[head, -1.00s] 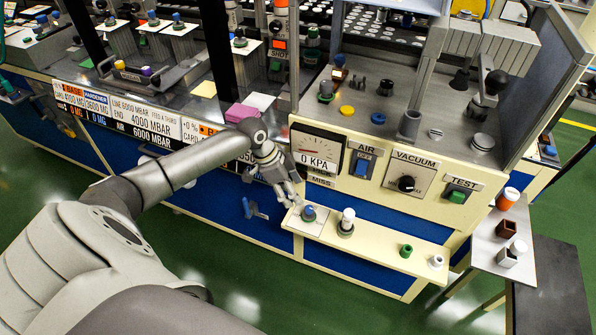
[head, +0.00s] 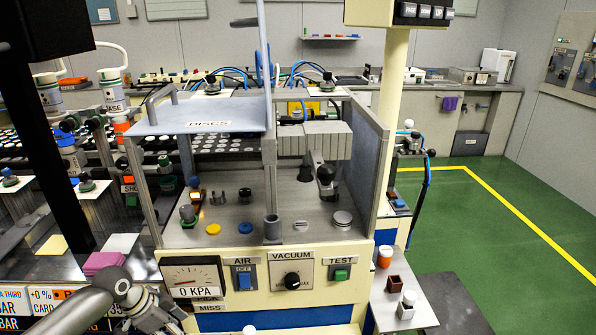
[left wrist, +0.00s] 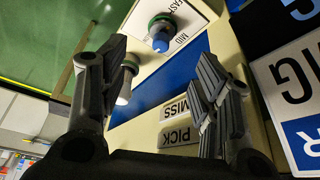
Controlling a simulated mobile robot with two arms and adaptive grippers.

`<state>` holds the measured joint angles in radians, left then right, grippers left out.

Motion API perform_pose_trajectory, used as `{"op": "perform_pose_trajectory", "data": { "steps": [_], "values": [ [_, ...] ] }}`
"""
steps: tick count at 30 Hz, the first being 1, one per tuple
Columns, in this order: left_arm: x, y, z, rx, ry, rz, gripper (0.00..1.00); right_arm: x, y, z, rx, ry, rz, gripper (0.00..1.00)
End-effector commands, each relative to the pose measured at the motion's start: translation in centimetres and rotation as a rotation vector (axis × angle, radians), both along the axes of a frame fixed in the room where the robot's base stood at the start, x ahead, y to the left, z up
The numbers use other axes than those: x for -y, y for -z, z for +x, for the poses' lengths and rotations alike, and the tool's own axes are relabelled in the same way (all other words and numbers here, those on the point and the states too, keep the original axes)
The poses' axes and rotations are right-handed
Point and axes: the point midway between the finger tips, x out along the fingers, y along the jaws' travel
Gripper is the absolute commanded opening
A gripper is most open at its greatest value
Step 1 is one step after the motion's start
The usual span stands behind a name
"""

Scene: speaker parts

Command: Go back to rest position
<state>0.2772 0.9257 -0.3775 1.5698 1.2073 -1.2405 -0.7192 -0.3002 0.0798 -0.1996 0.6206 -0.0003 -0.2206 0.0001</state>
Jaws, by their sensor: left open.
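My left arm comes in at the bottom left of the head view. My left gripper (head: 168,318) is in front of the console, just left of and below the pressure gauge (head: 194,278). In the left wrist view its two fingers stand wide apart, with nothing between them at the tips (left wrist: 160,75). Beyond them, a blue-topped part with a green base (left wrist: 162,36) stands on a white label card. A white-topped part (left wrist: 125,82) is partly hidden by the left finger. My right gripper is not in view.
The console front has an AIR switch (head: 244,277), a VACUUM knob (head: 292,281) and a TEST button (head: 340,274). A side shelf (head: 417,314) holds small cups. Green floor at right is open.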

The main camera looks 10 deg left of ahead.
Motion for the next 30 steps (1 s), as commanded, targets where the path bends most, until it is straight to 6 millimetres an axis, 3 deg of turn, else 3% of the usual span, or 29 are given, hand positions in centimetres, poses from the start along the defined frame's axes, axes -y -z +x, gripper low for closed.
{"op": "perform_pose_trajectory", "data": {
  "steps": [5, 8, 10, 13, 20, 30],
  "values": [
    [5.9, 3.4, -3.8, -0.048, 0.031, -0.001, 0.58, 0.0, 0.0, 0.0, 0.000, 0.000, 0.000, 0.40],
    [11.2, 5.4, -7.9, -0.071, 0.015, 0.004, 0.58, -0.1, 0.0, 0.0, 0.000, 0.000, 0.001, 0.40],
    [14.1, 5.9, -10.7, -0.074, -0.031, 0.006, 0.58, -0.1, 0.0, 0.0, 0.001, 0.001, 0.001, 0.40],
    [16.9, 5.5, -13.9, -0.069, -0.132, 0.011, 0.58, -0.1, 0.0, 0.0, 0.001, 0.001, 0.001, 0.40],
    [18.2, 3.5, -18.2, -0.057, -0.375, 0.027, 0.58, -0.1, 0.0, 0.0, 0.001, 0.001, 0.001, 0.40],
    [16.4, 0.4, -22.8, -0.056, -0.698, 0.062, 0.58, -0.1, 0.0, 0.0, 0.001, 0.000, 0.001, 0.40]
  ]
}}
